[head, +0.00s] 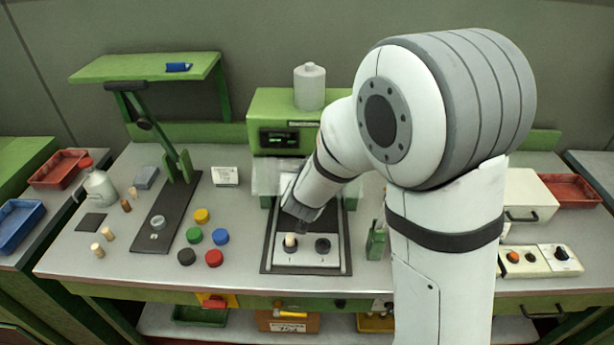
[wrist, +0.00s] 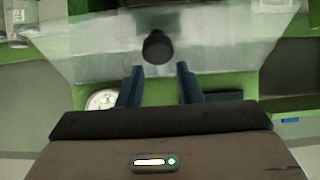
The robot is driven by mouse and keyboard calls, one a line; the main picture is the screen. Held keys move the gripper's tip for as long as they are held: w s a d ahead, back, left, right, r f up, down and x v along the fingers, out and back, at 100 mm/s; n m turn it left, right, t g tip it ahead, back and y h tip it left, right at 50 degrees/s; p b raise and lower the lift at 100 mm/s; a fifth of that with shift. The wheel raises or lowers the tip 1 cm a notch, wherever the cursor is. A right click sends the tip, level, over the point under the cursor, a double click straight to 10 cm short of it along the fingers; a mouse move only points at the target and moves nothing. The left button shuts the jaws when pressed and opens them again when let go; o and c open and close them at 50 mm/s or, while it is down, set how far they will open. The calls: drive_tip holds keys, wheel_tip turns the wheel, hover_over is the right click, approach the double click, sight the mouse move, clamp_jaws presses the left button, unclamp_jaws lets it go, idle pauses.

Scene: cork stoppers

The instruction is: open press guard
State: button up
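The press (head: 285,104) is a green housing with a small display, at the back middle of the bench in the head view. Its guard (head: 266,176) is a clear, hazy panel on the front, partly hidden by my arm. In the wrist view the guard (wrist: 90,50) spans the upper part, with a round dark knob (wrist: 157,47) on it. My gripper (wrist: 159,69) is open, its two blue fingers apart, with the knob just beyond and between the fingertips. I cannot tell whether they touch it. In the head view my gripper (head: 301,212) is in front of the press.
Below my gripper a plate (head: 305,258) holds a pale cork and a dark knob. A green bottle (head: 376,240) stands to its right. Coloured caps (head: 213,257) and a lever stand (head: 165,215) are to the left. A grey canister (head: 309,88) tops the press.

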drive_tip(key=o, duration=0.3)
drive_tip(key=shift+o, duration=0.2)
drive_tip(key=v, duration=0.7)
drive_tip(key=shift+s+r, duration=0.15)
drive_tip(key=shift+s, duration=0.2)
